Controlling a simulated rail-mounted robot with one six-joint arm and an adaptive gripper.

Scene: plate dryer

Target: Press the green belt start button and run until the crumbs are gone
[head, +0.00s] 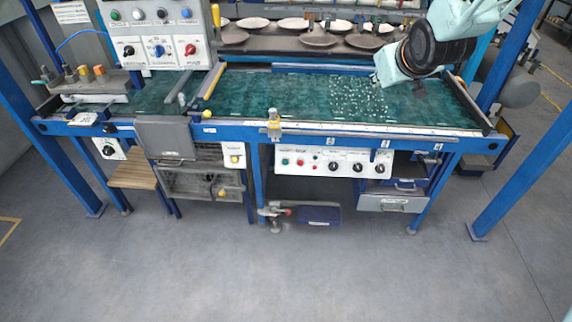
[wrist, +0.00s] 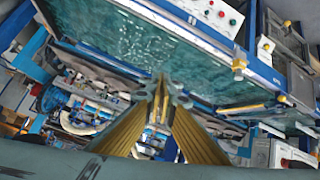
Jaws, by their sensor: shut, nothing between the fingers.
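The green start button (head: 285,161) is on the white control panel (head: 345,163) below the front rail, left of a red button (head: 300,162). Small red and green buttons (wrist: 222,14) also show at the top of the wrist view. The teal belt (head: 270,95) carries many pale crumbs (head: 360,100), scattered right of its middle. My gripper (wrist: 160,88) is shut and empty, its golden fingers together in the wrist view. In the head view my arm is above the belt's right end, up and right of the panel; the fingertips are hard to make out there.
A yellow-topped fitting (head: 273,122) stands on the front rail above the panel. Black knobs (head: 357,168) line the panel's right side. Another control box (head: 155,35) hangs at upper left. Plates (head: 318,38) sit behind the belt. The floor in front is clear.

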